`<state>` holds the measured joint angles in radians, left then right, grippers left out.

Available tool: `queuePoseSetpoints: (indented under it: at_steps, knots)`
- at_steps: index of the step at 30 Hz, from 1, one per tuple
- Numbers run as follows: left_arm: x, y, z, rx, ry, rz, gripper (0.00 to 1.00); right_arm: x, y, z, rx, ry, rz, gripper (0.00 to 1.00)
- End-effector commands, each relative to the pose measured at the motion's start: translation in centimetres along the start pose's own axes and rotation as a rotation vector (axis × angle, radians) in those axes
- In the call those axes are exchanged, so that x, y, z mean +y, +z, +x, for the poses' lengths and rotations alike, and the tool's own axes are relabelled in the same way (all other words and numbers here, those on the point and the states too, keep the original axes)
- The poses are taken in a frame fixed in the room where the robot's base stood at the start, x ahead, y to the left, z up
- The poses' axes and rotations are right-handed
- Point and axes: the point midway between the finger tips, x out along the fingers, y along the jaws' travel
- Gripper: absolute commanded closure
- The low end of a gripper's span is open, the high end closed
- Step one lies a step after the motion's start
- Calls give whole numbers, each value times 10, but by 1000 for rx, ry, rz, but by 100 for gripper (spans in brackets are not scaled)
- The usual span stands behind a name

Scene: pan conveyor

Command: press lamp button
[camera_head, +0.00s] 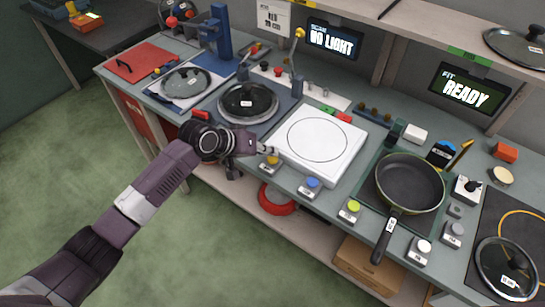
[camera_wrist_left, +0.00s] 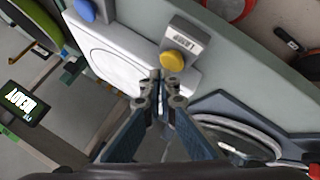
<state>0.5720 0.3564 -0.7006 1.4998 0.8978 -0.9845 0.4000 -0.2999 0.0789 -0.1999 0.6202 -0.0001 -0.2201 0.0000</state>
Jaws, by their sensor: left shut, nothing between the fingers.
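A yellow push button (camera_head: 270,161) sits on a small grey box at the bench's front edge, left of the white plate. It also shows in the left wrist view (camera_wrist_left: 173,61), with a small label I cannot read surely. My left gripper (camera_head: 264,149) is shut and empty, its fingertips close to this button. In the left wrist view the fingertips (camera_wrist_left: 160,78) appear just short of the yellow cap; I cannot tell whether they touch. Further right along the edge are a blue button (camera_head: 312,183), a yellow-green button (camera_head: 353,206) and a white button (camera_head: 423,246).
A screen (camera_head: 333,40) reads "NO LIGHT", another (camera_head: 467,90) "READY". The white square plate (camera_head: 318,139) lies right of the gripper, a lidded pan (camera_head: 247,103) behind it. A frying pan (camera_head: 409,181) has its handle towards the front edge. Open floor lies in front.

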Motion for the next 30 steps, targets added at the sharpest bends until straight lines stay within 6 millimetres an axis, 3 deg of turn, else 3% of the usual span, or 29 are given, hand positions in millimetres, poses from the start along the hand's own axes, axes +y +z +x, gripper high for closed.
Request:
queuePoseSetpoints:
  at_steps: [30]
  knots:
    - [-5, 5, 6, 0, 0, 0, 100, 0, 0, 0, 0, 1, 0, 100]
